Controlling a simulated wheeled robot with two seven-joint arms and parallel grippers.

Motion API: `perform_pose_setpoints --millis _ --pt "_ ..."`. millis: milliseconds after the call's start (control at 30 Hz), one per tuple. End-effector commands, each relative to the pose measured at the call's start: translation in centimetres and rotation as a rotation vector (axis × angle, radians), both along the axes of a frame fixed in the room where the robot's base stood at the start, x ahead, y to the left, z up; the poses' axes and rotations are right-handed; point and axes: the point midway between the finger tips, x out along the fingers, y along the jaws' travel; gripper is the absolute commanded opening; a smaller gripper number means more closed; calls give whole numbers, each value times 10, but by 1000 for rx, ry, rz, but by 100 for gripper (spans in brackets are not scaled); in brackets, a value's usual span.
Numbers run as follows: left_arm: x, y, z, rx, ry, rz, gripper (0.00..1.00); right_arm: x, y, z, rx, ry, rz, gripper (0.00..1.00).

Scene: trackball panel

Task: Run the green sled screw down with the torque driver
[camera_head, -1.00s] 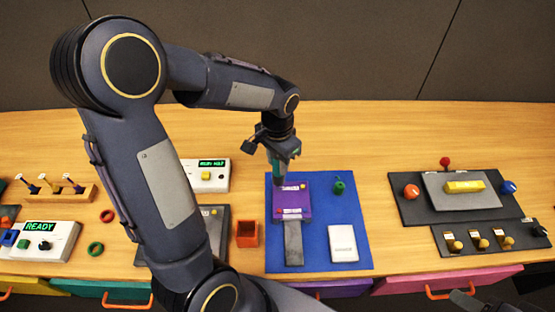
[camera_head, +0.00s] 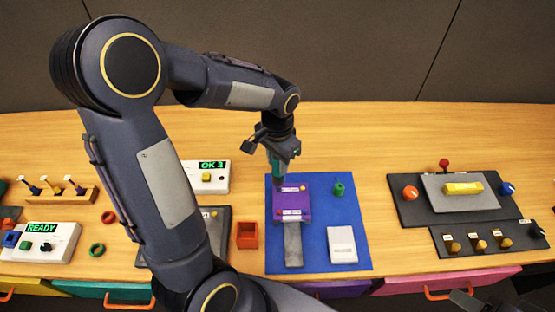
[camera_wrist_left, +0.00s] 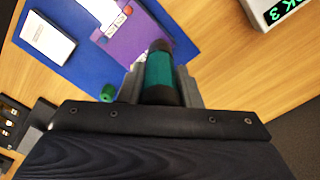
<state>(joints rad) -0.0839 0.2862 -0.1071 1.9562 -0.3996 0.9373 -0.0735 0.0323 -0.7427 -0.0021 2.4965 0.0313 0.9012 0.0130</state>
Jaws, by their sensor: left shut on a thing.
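My left gripper (camera_head: 277,152) is shut on the torque driver (camera_head: 276,172), which has a teal body and dark ends. The driver also shows in the left wrist view (camera_wrist_left: 159,70). It points down at the back left corner of the purple sled (camera_head: 291,203), which lies on a blue mat (camera_head: 345,265). The driver's lower end covers that corner, so I cannot see a green screw or whether the bit touches one. Small orange-yellow spots show elsewhere on the sled. A dark piece at the bottom right edge looks like my right gripper (camera_head: 470,301), mostly cut off.
A green knob-like piece (camera_head: 339,188), a white block (camera_head: 342,244) and a grey strip (camera_head: 293,244) are on the mat. An orange open box (camera_head: 247,235) stands to its left. Dark panels (camera_head: 410,205) are at right.

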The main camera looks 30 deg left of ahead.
Motion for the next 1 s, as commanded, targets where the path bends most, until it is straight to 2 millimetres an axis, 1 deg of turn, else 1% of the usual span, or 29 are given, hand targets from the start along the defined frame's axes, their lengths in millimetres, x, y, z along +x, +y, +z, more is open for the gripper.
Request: perform_pose_setpoints --millis 33,500,600,1000 --pt "1 0 10 0 -3 0 8 0 0 8 0 0 0 49" --pt "1 0 48 0 -6 -1 8 0 0 38 0 0 0 49" --pt "2 0 52 0 -6 -1 8 0 0 41 0 0 0 49" --pt "2 0 50 0 -6 -1 8 0 0 40 0 0 0 49"
